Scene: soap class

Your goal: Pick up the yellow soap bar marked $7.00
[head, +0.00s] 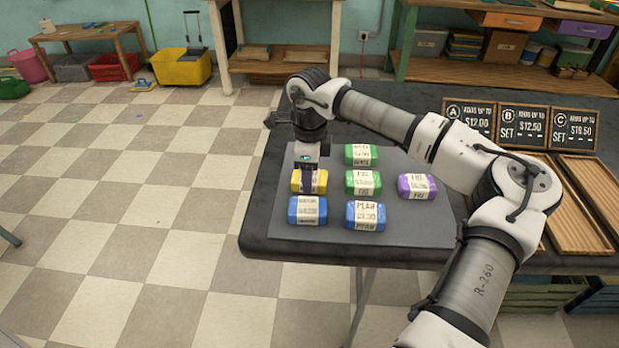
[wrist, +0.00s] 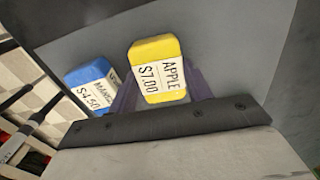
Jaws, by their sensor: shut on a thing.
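The yellow soap bar (wrist: 157,46) has a white band reading "APPLE $7.00" in the wrist view. In the head view the yellow bar (head: 297,182) lies at the left of the grey mat, partly hidden by my gripper. My gripper (head: 311,188) reaches down over it from above. In the wrist view my gripper (wrist: 165,90) has a finger on either side of the yellow bar and is shut on it. I cannot tell whether the bar is clear of the mat.
A blue bar marked $4.50 (wrist: 92,86) lies close beside it. Another blue bar (head: 365,215), two green bars (head: 362,183) and a purple bar (head: 416,187) share the grey mat (head: 420,228). Price signs (head: 520,122) and wooden trays (head: 586,190) stand at the right.

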